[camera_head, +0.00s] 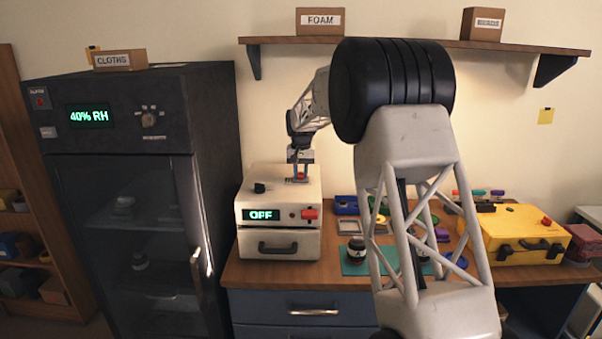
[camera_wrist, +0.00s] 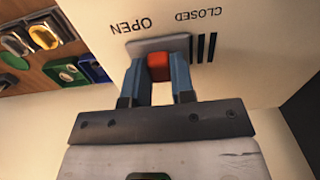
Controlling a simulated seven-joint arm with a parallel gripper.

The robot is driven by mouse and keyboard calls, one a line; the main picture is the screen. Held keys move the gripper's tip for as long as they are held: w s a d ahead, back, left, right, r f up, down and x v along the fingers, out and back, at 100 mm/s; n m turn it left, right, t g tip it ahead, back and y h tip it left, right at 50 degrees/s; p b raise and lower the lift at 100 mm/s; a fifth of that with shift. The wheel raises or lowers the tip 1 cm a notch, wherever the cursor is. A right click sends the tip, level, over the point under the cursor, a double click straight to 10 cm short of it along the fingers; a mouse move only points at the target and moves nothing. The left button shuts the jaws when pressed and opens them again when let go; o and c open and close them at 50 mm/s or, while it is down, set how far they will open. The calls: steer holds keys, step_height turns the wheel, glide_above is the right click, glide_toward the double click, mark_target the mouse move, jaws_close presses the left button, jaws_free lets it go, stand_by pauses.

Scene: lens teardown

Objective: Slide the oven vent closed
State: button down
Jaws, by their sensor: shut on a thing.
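The small cream oven (camera_head: 256,238) stands on the bench with its display reading OFF. My gripper (camera_head: 298,178) reaches down to the oven's top. In the wrist view my gripper (camera_wrist: 158,78) is shut on the red vent knob (camera_wrist: 160,67), one blue-grey finger on each side. The knob sits on a grey slider plate (camera_wrist: 140,46). Printed labels OPEN (camera_wrist: 131,26) and CLOSED (camera_wrist: 203,15) appear upside down beside it. Dark vent slits (camera_wrist: 206,47) show uncovered just right of the plate, on the CLOSED side.
A tall dark dry cabinet (camera_head: 120,120) stands left of the oven. A wooden shelf (camera_head: 400,43) runs above. Trays, a teal mat (camera_head: 353,267) and a yellow case (camera_head: 520,240) occupy the bench to the right.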

mark_target(290, 180)
steer(key=shift+a, duration=2)
steer(key=c, duration=1)
jaws_free()
steer(key=shift+a, duration=0.1)
steer(key=shift+o, duration=0.2)
step_height(290, 180, up, 8)
steer(key=shift+f, duration=0.1)
